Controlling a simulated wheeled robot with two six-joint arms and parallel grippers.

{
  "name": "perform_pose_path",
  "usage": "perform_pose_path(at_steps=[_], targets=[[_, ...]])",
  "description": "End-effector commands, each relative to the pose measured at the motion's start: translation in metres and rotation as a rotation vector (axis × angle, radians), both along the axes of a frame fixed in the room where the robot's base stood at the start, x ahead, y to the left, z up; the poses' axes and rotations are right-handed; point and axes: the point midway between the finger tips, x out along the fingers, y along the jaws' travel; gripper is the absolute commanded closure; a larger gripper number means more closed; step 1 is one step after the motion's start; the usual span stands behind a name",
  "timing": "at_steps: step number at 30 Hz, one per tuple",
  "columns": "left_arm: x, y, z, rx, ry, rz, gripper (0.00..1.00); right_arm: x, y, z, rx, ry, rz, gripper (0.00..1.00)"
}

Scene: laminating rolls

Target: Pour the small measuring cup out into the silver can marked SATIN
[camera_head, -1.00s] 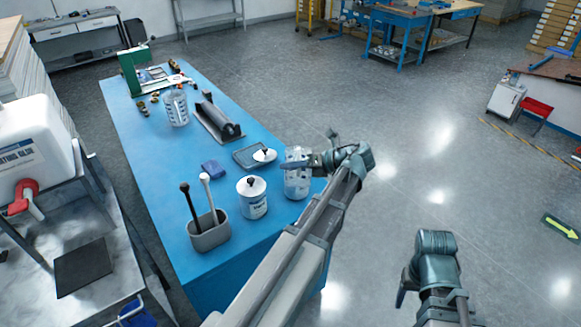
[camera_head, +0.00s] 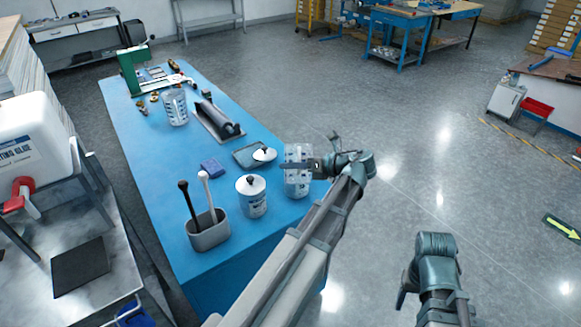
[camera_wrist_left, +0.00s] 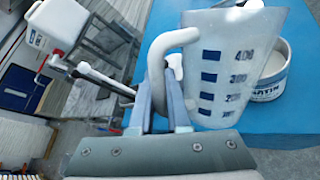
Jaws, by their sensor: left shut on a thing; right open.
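My left gripper (camera_head: 318,166) is shut on the handle of the clear small measuring cup (camera_head: 298,155). In the left wrist view the fingers (camera_wrist_left: 160,100) grip the handle, and the cup (camera_wrist_left: 232,65) shows blue scale marks and looks roughly upright. The silver can marked SATIN (camera_wrist_left: 268,88) stands open right beside and partly behind the cup; its label is partly covered. In the head view this can (camera_head: 298,190) is overlapped by the cup, so I cannot tell the gap between them. The cup's contents are unclear. My right gripper (camera_head: 403,292) is open and empty, off the table.
A lidded can (camera_head: 252,198) stands left of the cup. A grey holder (camera_head: 208,232) with two handled tools is further left. A white lid (camera_head: 264,154) lies on a tray. A blue cloth (camera_head: 212,166), roller (camera_head: 217,120) and another measuring cup (camera_head: 175,107) are further back.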

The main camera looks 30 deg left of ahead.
Motion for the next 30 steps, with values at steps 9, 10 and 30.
perform_pose_path(at_steps=[9, 10, 30], targets=[[-0.003, -0.002, 0.004, 0.093, -0.146, -0.001, 1.00, 0.000, 0.000, -0.013, 0.000, 0.000, 0.000, 0.38], [-0.004, -0.002, 0.004, 0.097, -0.154, 0.000, 1.00, 0.000, 0.000, -0.014, 0.000, 0.000, 0.000, 0.38], [-0.003, -0.002, 0.004, 0.118, -0.186, 0.001, 1.00, 0.000, 0.000, -0.018, 0.000, 0.000, 0.000, 0.38]])
